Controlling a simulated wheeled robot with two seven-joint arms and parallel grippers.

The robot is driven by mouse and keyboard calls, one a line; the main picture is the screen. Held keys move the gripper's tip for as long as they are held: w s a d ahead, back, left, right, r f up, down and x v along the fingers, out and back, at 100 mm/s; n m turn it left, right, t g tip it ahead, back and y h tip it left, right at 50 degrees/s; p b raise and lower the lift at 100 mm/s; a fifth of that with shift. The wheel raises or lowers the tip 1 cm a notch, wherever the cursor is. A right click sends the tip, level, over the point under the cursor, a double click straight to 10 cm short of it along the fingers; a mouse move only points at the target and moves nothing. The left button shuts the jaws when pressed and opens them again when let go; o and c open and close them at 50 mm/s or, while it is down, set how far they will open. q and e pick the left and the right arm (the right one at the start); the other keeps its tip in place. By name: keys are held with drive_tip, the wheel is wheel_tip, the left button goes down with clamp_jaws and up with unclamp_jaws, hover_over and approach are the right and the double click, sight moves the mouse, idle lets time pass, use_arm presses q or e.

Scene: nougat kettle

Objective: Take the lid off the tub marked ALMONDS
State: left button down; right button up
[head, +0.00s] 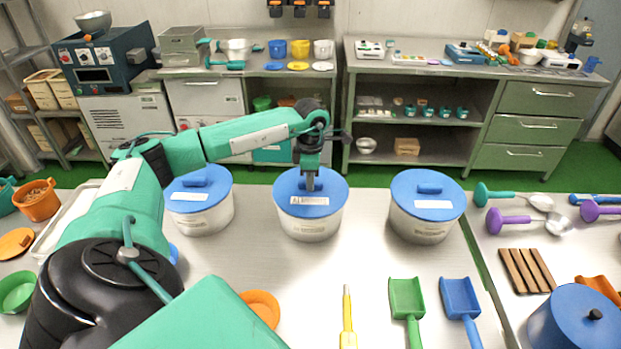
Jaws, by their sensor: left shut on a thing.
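Three white tubs with blue lids stand in a row along the back of the table: a left tub (203,219), a middle tub (308,229) and a right tub (420,230). Each lid has a handle on top and a white label too small to read, so I cannot tell which is ALMONDS. My left gripper (310,184) points down at the centre of the middle tub's lid (289,186) and is shut on its handle, which it mostly hides. That lid sits on its tub. The left lid (188,187) and right lid (418,186) are also on. My right gripper is not in view.
A yellow-handled tool (347,318), a green scoop (407,301) and a blue scoop (460,300) lie in front of the tubs. An orange dish (262,307) is partly hidden by my arm. A wooden rack (527,271) and a blue pot (577,325) are at right.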

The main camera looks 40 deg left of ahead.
use_arm(q)
wheel_tip(320, 180, up, 23)
drive_tip(key=shift+p, duration=0.3)
idle(0.9)
